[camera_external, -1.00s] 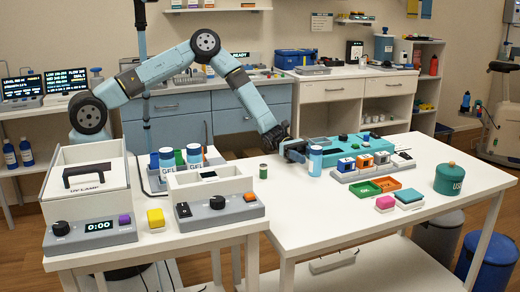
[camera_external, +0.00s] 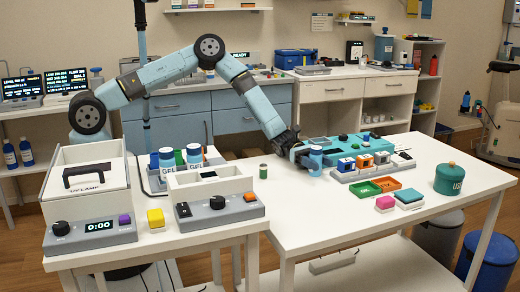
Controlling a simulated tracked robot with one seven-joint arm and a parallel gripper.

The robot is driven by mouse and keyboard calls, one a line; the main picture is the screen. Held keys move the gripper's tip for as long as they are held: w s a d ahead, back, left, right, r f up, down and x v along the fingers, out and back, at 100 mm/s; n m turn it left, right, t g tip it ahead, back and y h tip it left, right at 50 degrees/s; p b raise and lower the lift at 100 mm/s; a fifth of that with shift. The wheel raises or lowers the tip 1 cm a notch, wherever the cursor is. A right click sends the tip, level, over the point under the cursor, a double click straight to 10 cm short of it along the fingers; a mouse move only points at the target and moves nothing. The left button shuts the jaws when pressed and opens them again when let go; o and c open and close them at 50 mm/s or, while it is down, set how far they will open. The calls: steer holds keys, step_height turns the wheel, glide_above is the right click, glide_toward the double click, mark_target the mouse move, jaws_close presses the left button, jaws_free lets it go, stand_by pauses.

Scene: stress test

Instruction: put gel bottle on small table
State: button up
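A bottle with a blue cap and pale label (camera_external: 315,166) stands upright on the right white table, near its back left part. My gripper (camera_external: 306,154) is low at this bottle, reaching it from the left. Its fingers are at the bottle's upper part, too small and partly hidden to tell whether they close on it. Two similar bottles marked GEL, a left one (camera_external: 167,160) and a right one (camera_external: 194,158), stand in a holder on the smaller white table (camera_external: 190,240) at left.
A teal case (camera_external: 350,146) lies just behind the bottle. A row of coloured blocks (camera_external: 362,166) and green and orange trays (camera_external: 375,187) are to its right. A small green can (camera_external: 263,171) stands to its left. The right table's front (camera_external: 320,220) is clear.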

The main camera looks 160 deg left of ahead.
mark_target(319, 153)
steer(key=c, duration=0.7)
steer(key=shift+r, duration=0.25)
steer(key=r, duration=0.3)
steer(key=shift+s+d+r, duration=0.2)
steer(key=shift+s, duration=0.05)
steer(key=s+d+r, duration=0.2)
steer(key=d+r, duration=0.1)
steer(key=s+d+r, duration=0.3)
steer(key=d, duration=0.1)
steer(key=s+d+r, duration=0.3)
steer(key=shift+s+d, duration=0.1)
steer(key=shift+d, duration=0.2)
